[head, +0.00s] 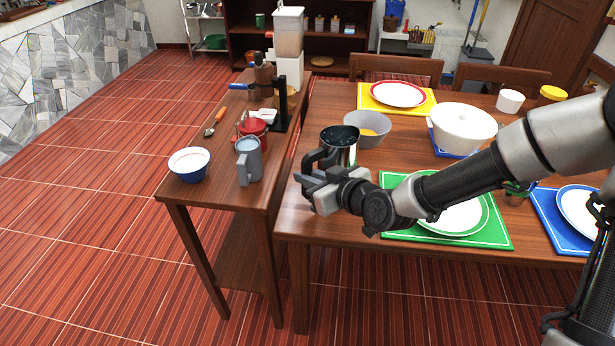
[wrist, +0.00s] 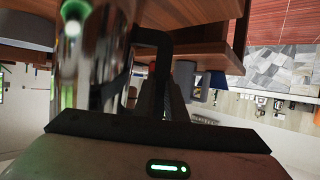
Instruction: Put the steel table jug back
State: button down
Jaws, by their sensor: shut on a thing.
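The steel jug (head: 342,142) is upright over the left end of the dining table, with a dark rim and a black handle. My gripper (head: 314,172) is shut on the handle, on the jug's near left side. In the wrist view the shiny steel body (wrist: 98,65) fills the upper left. The black handle (wrist: 158,38) runs down to my fingers (wrist: 163,100). The jug's base is hidden behind my gripper, so I cannot tell whether it touches the table.
The dining table (head: 300,226) holds a grey bowl (head: 367,128), a white pot (head: 462,128) and plates on mats. Across a narrow gap, the side table (head: 222,200) holds a grey jug (head: 249,163), a blue bowl (head: 189,166), a red pot (head: 253,128) and a coffee grinder (head: 288,60).

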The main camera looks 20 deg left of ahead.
jog(key=c, duration=2.3)
grip_release()
jog(key=shift+f, duration=0.15)
jog(key=o, duration=0.5)
jog(key=shift+r, duration=0.2)
jog(key=shift+d+r, duration=0.15)
jog(key=shift+p+v, duration=1.9)
jog(key=shift+v, duration=3.95)
